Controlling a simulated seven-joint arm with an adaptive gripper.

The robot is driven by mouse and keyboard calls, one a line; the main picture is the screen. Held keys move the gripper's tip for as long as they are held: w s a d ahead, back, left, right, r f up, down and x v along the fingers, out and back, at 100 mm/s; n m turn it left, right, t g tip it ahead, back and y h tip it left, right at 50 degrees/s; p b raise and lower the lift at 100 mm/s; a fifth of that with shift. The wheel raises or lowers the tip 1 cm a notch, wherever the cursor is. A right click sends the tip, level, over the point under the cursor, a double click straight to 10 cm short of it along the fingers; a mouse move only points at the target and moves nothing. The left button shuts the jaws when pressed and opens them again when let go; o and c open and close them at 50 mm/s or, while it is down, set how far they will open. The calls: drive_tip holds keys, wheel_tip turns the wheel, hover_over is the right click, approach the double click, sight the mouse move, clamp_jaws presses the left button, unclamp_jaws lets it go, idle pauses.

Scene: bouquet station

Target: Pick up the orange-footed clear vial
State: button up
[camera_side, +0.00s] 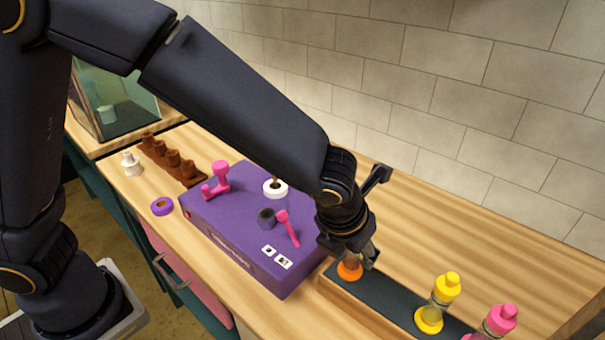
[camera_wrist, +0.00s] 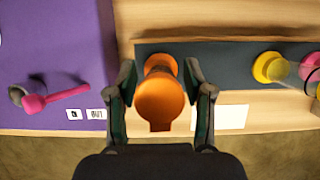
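The orange-footed vial stands on the dark strip of a wooden rack. In the wrist view its orange top (camera_wrist: 160,102) faces the camera, with an orange rim behind it; its clear body is hidden. In the side view its orange foot (camera_side: 350,271) shows just below my gripper (camera_side: 348,255), which hides the upper part. In the wrist view my gripper (camera_wrist: 159,72) has one finger on each side of the vial. Narrow gaps show beside the orange part, so the fingers look open around it and apart from it.
A yellow-footed vial (camera_side: 439,305) and a pink-topped vial (camera_side: 497,321) stand farther right on the rack (camera_side: 392,300). A purple case (camera_side: 235,235) with pink tools lies close on the left. The wooden counter (camera_side: 480,240) behind the rack is clear.

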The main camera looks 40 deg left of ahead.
clamp_jaws()
idle(0.3)
drive_tip(key=shift+r, duration=0.1)
